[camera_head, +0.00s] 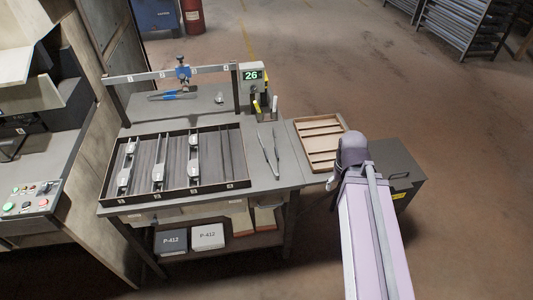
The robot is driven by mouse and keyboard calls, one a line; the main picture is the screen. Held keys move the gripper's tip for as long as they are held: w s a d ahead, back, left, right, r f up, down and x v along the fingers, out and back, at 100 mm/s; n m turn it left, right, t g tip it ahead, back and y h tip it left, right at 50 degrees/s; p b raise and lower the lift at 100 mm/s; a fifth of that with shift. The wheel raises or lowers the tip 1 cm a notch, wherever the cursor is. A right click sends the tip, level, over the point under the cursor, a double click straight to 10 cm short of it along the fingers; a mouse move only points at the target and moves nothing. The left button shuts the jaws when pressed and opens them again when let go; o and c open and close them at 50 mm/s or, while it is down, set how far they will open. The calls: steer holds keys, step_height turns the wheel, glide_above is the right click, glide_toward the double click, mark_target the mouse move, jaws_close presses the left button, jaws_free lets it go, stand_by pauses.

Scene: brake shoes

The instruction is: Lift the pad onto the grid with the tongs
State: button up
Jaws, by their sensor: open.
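Metal tongs (269,152) lie on the workbench, right of the large dark tray. I cannot pick out the pad with certainty. A slatted wooden frame (318,143), possibly the grid, lies at the bench's right end. The dark tray (246,160) has upright dividers and holds several pale metal parts (158,167) in rows. A small pale object (219,98) lies on the bench behind it. My arm reaches up from the lower right, its dark joint near the wooden frame. My gripper does not show.
A raised bar (210,70) with a blue clamp (183,71) spans the bench's back, beside a display (251,75) reading 26. A blue-handled tool (172,95) lies beneath it. A grey cabinet (400,163) stands right of the bench. Boxes (208,237) sit on the lower shelf.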

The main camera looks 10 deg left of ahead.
steer(key=shift+o, duration=0.3)
steer(key=w+a+n+t+b, duration=0.1)
steer(key=w+a+t, duration=0.1)
steer(key=w+a, duration=0.8)
steer(key=shift+w+f+n, duration=0.35)
steer(key=shift+w+n, duration=0.05)
steer(key=shift+w, duration=0.65)
steer(key=w+a+n+t+y, duration=0.1)
steer(key=w+a+t, duration=0.1)
steer(key=w+a, duration=0.6)
steer(key=a, duration=0.4)
steer(key=shift+w+a+r+b, duration=0.15)
steer(key=shift+w+r+b, duration=0.05)
steer(key=shift+r+b, duration=0.1)
steer(key=shift+f, duration=0.15)
steer(key=b, duration=0.7)
glide_toward(270, 153)
steer(key=shift+s+f, duration=0.2)
steer(key=shift+f, duration=0.35)
steer(key=shift+w+f+b, duration=0.15)
steer(key=shift+f+b, duration=0.2)
steer(key=shift+b, duration=0.15)
steer(key=shift+w+b+x, duration=0.15)
steer(key=shift+b+x, duration=1.05)
steer(key=shift+x, duration=0.1)
steer(key=shift+w+b+x, duration=0.1)
steer(key=shift+b+x, duration=1.05)
steer(key=shift+x, duration=0.15)
steer(key=shift+r, duration=0.15)
